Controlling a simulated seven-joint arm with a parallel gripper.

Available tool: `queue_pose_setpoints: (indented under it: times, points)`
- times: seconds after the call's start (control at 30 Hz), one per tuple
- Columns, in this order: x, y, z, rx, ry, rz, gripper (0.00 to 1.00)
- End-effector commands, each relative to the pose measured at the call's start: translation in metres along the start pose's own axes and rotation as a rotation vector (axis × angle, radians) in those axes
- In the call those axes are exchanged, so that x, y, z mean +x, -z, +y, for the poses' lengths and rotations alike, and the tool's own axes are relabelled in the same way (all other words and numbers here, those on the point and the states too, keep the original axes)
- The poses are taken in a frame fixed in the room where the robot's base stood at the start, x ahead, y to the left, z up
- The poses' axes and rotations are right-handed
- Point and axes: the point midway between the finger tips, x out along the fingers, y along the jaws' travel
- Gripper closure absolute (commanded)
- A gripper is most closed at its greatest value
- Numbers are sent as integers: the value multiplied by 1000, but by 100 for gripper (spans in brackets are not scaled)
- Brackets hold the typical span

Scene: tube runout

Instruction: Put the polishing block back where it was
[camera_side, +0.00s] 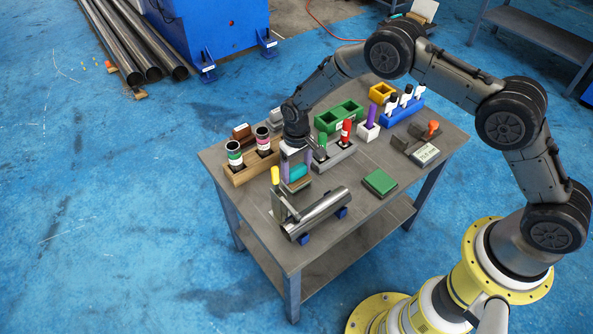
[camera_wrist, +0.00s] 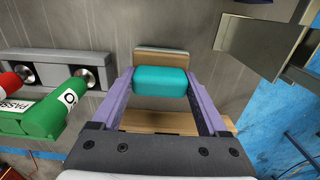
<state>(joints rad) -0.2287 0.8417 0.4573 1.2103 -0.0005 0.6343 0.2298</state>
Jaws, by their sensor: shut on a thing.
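The polishing block appears to be the teal block (camera_side: 298,172), which also shows in the wrist view (camera_wrist: 160,82). My gripper (camera_side: 291,170) is shut on it, with one purple finger at each side of the block in the wrist view. Close below it in the side view is a tan and grey piece (camera_side: 297,186). In the wrist view a brown piece with a grey edge (camera_wrist: 161,57) shows just beyond the block, and a tan wooden surface (camera_wrist: 160,121) shows between the fingers. I cannot tell whether the block touches anything below.
A steel tube (camera_side: 320,212) lies on blue supports in front. A wooden rack with cans (camera_side: 248,167) stands left. A grey holder (camera_side: 335,157) with red and green handles is close right. A green block (camera_side: 380,182) lies farther right, with bare table (camera_side: 358,204) around it.

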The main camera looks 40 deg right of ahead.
Motion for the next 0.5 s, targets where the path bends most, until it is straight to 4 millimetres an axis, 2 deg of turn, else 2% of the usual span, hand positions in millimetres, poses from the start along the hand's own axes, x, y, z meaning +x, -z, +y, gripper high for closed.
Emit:
queue_pose_setpoints:
  times: [0.07,0.43,0.47,0.5]
  points:
    - [7,1,0,0,1,3,92]
    - [10,1,0,0,1,3,92]
    - [10,1,0,0,1,3,19]
    - [10,1,0,0,1,3,12]
